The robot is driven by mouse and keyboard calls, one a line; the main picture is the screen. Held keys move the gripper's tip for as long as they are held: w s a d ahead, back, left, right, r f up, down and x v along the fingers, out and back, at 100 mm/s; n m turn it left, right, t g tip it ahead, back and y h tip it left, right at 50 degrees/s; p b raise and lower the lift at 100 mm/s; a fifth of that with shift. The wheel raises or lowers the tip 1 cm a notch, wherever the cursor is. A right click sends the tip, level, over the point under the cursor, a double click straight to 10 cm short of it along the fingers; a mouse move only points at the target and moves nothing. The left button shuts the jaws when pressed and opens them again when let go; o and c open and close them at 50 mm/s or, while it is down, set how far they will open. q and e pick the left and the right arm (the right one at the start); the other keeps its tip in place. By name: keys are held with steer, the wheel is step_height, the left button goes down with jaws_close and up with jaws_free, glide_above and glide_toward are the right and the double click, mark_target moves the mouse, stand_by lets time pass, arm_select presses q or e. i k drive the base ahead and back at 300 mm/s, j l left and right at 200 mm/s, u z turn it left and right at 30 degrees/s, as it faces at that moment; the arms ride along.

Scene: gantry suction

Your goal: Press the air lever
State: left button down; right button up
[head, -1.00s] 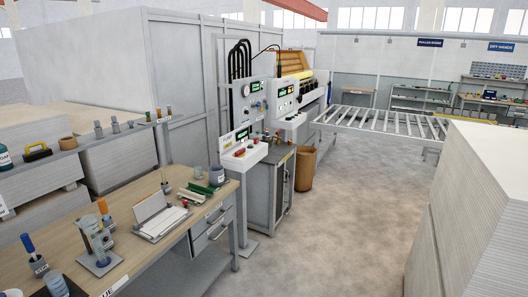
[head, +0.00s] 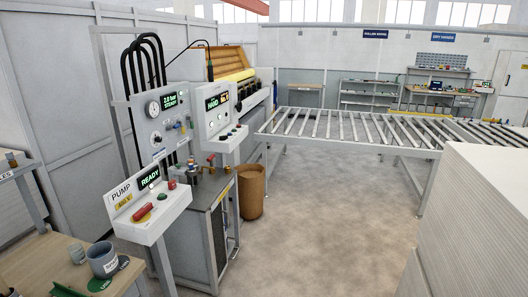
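No part marked as an air lever is readable in the head view. A grey gauge panel (head: 142,122) carries round dials, a green display reading about 2.0 bar STEADY, and small valves and knobs. In front of it stands a white pump console (head: 148,218) with a READY display (head: 149,178), a red handle (head: 142,210), a yellow part beneath it, and a small red knob (head: 172,184). A second control box (head: 216,115) marked HAND stands to the right, with buttons on its lower ledge. Neither of my grippers is in view.
A workbench (head: 45,262) with a grey mug (head: 102,260) is at lower left. A grey cabinet (head: 190,240) stands behind the pump console, a brown bin (head: 251,190) beside it. A roller table (head: 345,128) lies beyond. Stacked boards (head: 480,220) rise at right. The middle floor is clear.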

mark_target(177, 126)
steer(key=i+j+z, duration=0.2)
steer(key=i, duration=2)
steer(key=i+u, duration=0.25)
steer(key=i, duration=0.35)
steer(key=i+u, duration=0.25)
steer(key=i, duration=0.35)
steer(key=i+l+u, duration=0.25)
steer(key=i, duration=0.35)
